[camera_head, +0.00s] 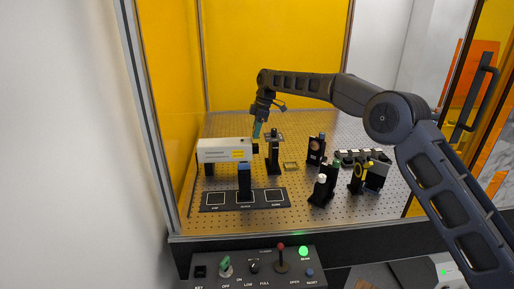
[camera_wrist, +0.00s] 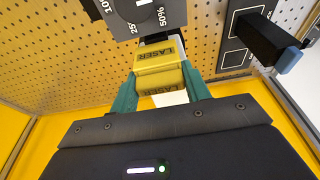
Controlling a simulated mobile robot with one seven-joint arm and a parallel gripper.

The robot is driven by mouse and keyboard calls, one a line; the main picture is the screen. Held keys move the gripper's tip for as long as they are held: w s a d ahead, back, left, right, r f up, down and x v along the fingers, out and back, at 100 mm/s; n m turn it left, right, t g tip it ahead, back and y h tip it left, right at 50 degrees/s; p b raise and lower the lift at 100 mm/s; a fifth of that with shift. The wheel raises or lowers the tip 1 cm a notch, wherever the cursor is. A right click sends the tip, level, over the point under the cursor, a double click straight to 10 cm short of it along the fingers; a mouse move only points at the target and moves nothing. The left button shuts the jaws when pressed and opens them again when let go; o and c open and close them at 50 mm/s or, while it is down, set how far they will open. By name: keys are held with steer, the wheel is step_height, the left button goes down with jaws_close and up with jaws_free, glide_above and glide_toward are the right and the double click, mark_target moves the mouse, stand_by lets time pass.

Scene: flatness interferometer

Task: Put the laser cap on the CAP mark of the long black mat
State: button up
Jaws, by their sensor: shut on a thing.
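My gripper (camera_head: 257,131) is at the front end of the white laser housing (camera_head: 226,150), its teal fingers pointing down. In the wrist view my gripper (camera_wrist: 159,82) is shut on the yellow laser cap (camera_wrist: 157,79), which carries the word LASER. I cannot tell whether the cap still touches the laser. The long black mat (camera_head: 262,206) lies in front of the laser, with three outlined squares. The CAP mark (camera_head: 215,199) is the left square and is empty. The mat also shows in the wrist view (camera_wrist: 227,78).
A black block with a blue top (camera_head: 244,184) stands upright at the mat's middle square. A grey percent-marked wheel (camera_wrist: 148,15) is close beyond the cap. Several optic mounts, one black (camera_head: 315,150), stand on the right. A control panel (camera_head: 255,268) is in front. Orange walls enclose the left and back.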

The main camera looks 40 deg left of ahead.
steer(key=shift+a, duration=0.1)
stand_by(0.3)
steer(key=shift+w+a+r+n, duration=0.4)
steer(key=shift+a+r+n, duration=0.3)
steer(key=shift+r+n, duration=0.2)
steer(key=s+a+f+n+h, duration=0.1)
steer(key=s+a+n+h, duration=0.15)
steer(key=s+n, duration=0.9)
steer(key=s+d+f+m, duration=0.2)
steer(key=s+d+f, duration=0.15)
steer(key=s, duration=0.45)
steer(key=s+d+f+m, duration=0.25)
steer(key=s+f, duration=0.25)
steer(key=s, duration=0.3)
steer(key=shift+g+y, duration=0.25)
steer(key=shift+g, duration=0.15)
steer(key=shift+w+d+f, duration=0.1)
steer(key=shift+f, duration=1.15)
steer(key=shift+w+d+f, duration=0.1)
steer(key=shift+f, duration=1.15)
steer(key=shift+f, duration=0.35)
steer(key=o, duration=0.9)
